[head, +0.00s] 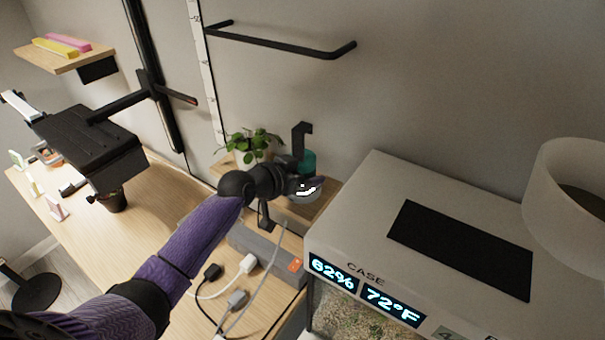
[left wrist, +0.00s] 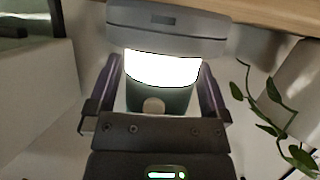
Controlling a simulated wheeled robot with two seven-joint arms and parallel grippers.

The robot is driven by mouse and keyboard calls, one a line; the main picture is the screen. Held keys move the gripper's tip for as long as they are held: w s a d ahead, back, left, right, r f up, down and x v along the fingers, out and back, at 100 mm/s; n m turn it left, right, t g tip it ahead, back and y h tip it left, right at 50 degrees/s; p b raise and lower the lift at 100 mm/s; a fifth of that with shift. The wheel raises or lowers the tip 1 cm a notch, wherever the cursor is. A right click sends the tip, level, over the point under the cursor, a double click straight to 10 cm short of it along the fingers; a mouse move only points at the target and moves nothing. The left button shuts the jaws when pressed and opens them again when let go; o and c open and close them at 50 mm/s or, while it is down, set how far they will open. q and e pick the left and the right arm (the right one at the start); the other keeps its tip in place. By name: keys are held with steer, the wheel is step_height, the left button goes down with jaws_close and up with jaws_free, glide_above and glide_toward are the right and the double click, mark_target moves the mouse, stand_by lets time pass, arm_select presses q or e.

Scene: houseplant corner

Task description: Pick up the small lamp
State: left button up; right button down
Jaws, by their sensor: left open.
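The small lamp (head: 308,163) stands on a wooden shelf (head: 326,206) against the wall, partly hidden behind my left gripper in the head view. Its body is dark green, with a bright white lit band and a grey base. In the left wrist view the lamp (left wrist: 162,69) fills the middle, its green body between my fingers. My left gripper (head: 303,183) is open around the lamp, one finger on each side; it also shows in the left wrist view (left wrist: 157,88). Whether the fingers touch the lamp is unclear. My right gripper is not in view.
A potted plant (head: 250,146) stands just left of the lamp. A white case (head: 350,196) with lit displays is close on the right. Cables and plugs (head: 237,299) lie below. A black wall rail (head: 275,41) is above.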

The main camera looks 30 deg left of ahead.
arm_select(q)
steer(key=c, duration=1.1)
steer(key=shift+r, duration=0.15)
steer(key=shift+c, duration=0.7)
